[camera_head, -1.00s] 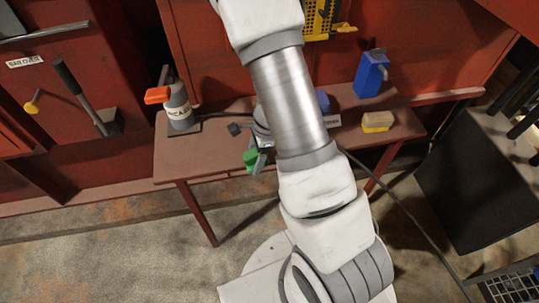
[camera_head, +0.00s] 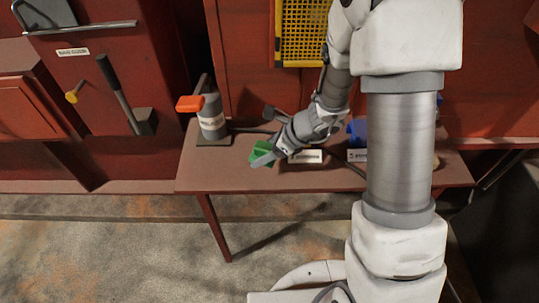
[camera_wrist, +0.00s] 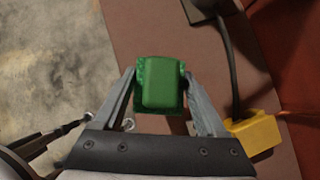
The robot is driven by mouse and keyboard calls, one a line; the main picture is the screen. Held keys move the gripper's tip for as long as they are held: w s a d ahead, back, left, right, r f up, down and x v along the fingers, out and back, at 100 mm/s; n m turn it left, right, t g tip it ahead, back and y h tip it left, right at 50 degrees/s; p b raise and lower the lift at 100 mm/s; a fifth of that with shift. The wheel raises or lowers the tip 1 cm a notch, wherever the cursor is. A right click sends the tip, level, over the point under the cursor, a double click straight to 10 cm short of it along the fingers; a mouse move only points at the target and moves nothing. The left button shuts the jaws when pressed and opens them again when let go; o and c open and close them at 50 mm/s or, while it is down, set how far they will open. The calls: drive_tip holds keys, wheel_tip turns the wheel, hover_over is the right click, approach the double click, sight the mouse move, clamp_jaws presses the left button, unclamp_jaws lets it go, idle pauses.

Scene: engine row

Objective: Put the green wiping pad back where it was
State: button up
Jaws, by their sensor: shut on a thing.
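The green wiping pad (camera_head: 263,151) is between the fingers of my gripper (camera_head: 270,155), over the front left part of the red-brown bench (camera_head: 225,178). In the wrist view the green pad (camera_wrist: 162,83) fills the gap between both fingers of my gripper (camera_wrist: 160,92), which is shut on it. The bench top shows beyond and to the right of the pad, with the concrete floor to the left. I cannot tell whether the pad touches the bench.
A blue thing (camera_head: 357,130) is partly hidden behind my arm. In the wrist view, a yellow object (camera_wrist: 257,134) lies close to the right finger and a dark cable (camera_wrist: 229,60) runs past.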

sight(263, 176)
drive_tip(key=shift+f+b, duration=2.35)
drive_tip(key=shift+f, duration=0.85)
drive_tip(key=shift+f, duration=0.25)
drive_tip(key=shift+s+d+f+b, duration=0.1)
drive_tip(key=shift+f+b, duration=0.25)
drive_tip(key=shift+b, duration=0.25)
drive_tip(key=shift+s+f+b, duration=0.2)
drive_tip(key=shift+f+b, duration=0.2)
drive_tip(key=shift+b, duration=0.05)
drive_tip(key=shift+s+f, duration=0.15)
drive_tip(key=shift+f, duration=0.05)
drive_tip(key=o, duration=1.4)
drive_tip(key=shift+o, duration=0.2)
drive_tip(key=shift+d+r, duration=0.15)
drive_tip(key=shift+r, duration=0.3)
drive_tip(key=w+p+v, duration=0.1)
drive_tip(key=p+v, duration=0.4)
drive_tip(key=v, duration=1.3)
drive_tip(key=shift+r, duration=0.15)
